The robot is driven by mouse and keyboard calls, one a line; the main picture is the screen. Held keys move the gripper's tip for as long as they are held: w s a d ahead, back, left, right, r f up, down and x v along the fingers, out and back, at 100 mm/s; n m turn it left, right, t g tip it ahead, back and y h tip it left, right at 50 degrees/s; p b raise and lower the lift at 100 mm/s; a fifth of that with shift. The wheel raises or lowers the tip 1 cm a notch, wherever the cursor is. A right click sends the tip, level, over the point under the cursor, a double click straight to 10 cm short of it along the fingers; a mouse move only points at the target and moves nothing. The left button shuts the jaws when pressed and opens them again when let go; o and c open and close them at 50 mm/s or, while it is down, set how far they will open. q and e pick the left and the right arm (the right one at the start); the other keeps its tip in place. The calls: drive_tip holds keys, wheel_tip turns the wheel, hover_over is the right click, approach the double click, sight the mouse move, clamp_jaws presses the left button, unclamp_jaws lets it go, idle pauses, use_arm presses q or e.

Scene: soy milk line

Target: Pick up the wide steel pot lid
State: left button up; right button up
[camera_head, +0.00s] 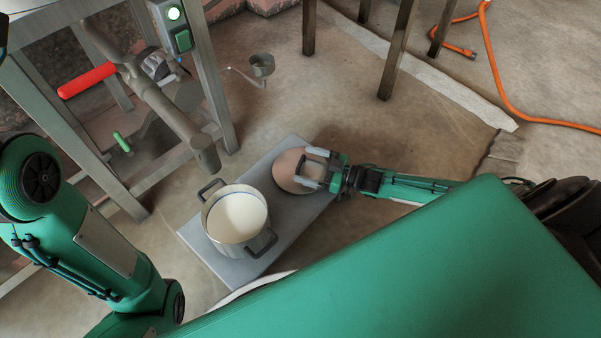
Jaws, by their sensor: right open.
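The wide steel pot lid (285,172) lies on the grey slab (290,231), at its far right end. It looks round and brownish in this light. My right gripper (308,168) reaches in from the right and is open over the right part of the lid. Its fingers hide part of the lid, and I cannot tell whether they touch it. A steel pot (235,214) with dark handles and white liquid in it stands uncovered on the slab, to the left of the lid. My left arm comes in at the left, but its gripper is out of view.
A metal frame (215,75) with a green button box, a red-handled lever (88,80) and a pipe stands at the upper left. A small metal cup (262,65) is behind the slab. Table legs (397,50) and an orange hose (490,60) are farther back.

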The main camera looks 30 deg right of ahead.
drive_tip(key=shift+w+a, duration=0.15)
drive_tip(key=c, duration=1.1)
drive_tip(key=shift+r+p, duration=0.3)
drive_tip(key=shift+p, duration=0.15)
